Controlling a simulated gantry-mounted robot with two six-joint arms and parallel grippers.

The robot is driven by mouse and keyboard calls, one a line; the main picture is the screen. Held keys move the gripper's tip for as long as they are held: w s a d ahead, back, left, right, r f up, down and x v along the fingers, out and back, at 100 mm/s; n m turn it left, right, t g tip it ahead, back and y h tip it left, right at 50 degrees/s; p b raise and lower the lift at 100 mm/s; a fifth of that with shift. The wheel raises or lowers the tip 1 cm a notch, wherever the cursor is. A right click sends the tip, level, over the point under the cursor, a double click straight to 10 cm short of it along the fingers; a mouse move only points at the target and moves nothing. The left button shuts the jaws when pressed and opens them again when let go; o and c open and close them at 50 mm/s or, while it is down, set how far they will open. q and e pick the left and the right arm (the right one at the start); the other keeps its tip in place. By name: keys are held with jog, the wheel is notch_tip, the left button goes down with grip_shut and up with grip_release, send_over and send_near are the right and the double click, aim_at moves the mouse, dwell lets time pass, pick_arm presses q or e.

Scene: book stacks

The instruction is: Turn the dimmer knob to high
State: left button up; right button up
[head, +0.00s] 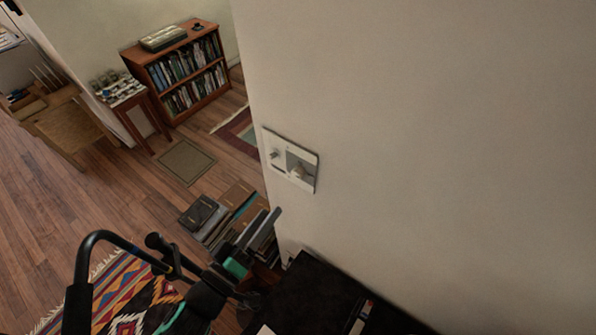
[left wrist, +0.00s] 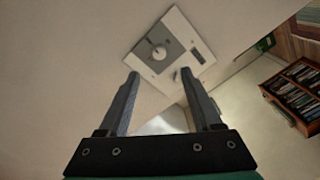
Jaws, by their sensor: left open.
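The dimmer plate (head: 291,160) is a pale panel on the wall in the head view, with a round knob (head: 298,172) on a grey square and a small switch (head: 274,154) beside it. In the left wrist view the plate (left wrist: 185,70) shows beyond the fingertips, with the knob (left wrist: 158,52) on its grey square. My left gripper (head: 267,222) is below and in front of the plate, apart from it. It also shows in the left wrist view (left wrist: 159,82), open and empty, fingers spread below the knob. My right gripper is not in view.
A black surface (head: 310,290) lies below the plate against the wall (head: 420,120). Book stacks (head: 215,215) stand on the floor behind my left gripper. A bookcase (head: 180,70) is at the back. The wall around the plate is bare.

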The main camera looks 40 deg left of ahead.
aim_at(296, 176)
pick_arm(q)
jog(key=p+x, duration=0.2)
jog(key=x, duration=0.3)
jog(key=p+x, duration=0.2)
jog(key=x, duration=0.3)
jog(key=shift+r, duration=0.2)
jog(key=shift+w+a+f, duration=0.1)
jog(key=shift+w+a, duration=0.05)
jog(key=shift+w, duration=0.45)
jog(key=shift+c, duration=0.3)
grip_shut()
